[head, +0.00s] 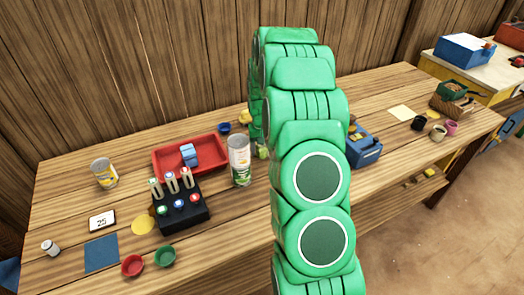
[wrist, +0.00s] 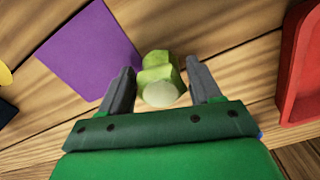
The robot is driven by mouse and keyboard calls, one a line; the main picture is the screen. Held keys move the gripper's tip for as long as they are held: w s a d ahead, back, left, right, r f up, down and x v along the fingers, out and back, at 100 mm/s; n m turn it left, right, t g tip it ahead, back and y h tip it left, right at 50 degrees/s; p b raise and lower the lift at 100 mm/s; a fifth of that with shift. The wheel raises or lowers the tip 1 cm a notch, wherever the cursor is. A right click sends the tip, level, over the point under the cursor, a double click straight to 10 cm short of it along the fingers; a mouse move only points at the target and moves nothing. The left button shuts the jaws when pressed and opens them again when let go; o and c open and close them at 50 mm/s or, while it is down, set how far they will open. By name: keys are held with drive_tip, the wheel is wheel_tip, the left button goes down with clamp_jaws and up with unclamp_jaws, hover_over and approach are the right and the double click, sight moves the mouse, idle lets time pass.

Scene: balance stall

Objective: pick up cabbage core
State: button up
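The cabbage core (wrist: 158,82), a short pale green stub with a whitish cut end, lies on the wooden table in the wrist view. My gripper (wrist: 160,66) is open, with one grey finger on each side of the core. A small gap shows on both sides, wider at the right finger's base. I cannot tell whether either finger touches it. In the head view my green arm hides the gripper and most of this spot.
A purple sheet (wrist: 88,50) lies left of the core, and a red tray wall (wrist: 305,75) stands to the right. In the head view, a red tray (head: 160,161), a tall can (head: 239,163), a black box with bottles (head: 182,220) and a blue box (head: 364,150) stand around my arm.

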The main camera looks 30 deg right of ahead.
drive_tip(key=c, duration=0.8)
drive_tip(key=shift+o, duration=0.2)
